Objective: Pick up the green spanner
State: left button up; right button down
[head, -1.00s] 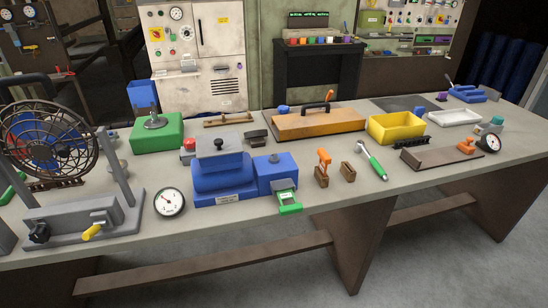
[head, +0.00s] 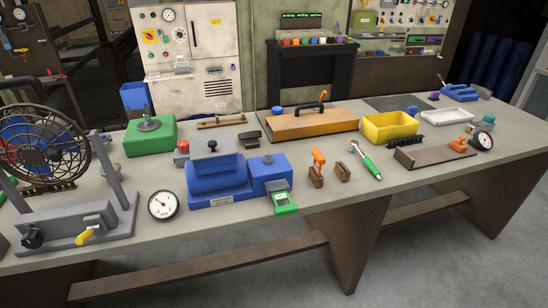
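The green spanner (head: 371,167) lies on the workbench right of centre. Its metal head points away to the upper left and its green handle points toward the bench's front edge. It looks unobstructed, with bare bench around it. Neither of my grippers shows in the head view, so nothing of mine is near the spanner here.
Left of the spanner stand two small brown blocks, one holding an orange-handled tool (head: 318,162). A yellow bin (head: 390,137) is behind it and a brown board (head: 430,158) to its right. A blue machine (head: 218,180) stands further left, beside a round gauge (head: 163,205).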

aim_at(354, 143)
jog(key=l+z, duration=0.35)
jog(key=l, duration=0.6)
jog(key=l+z, duration=0.35)
jog(key=l, duration=0.6)
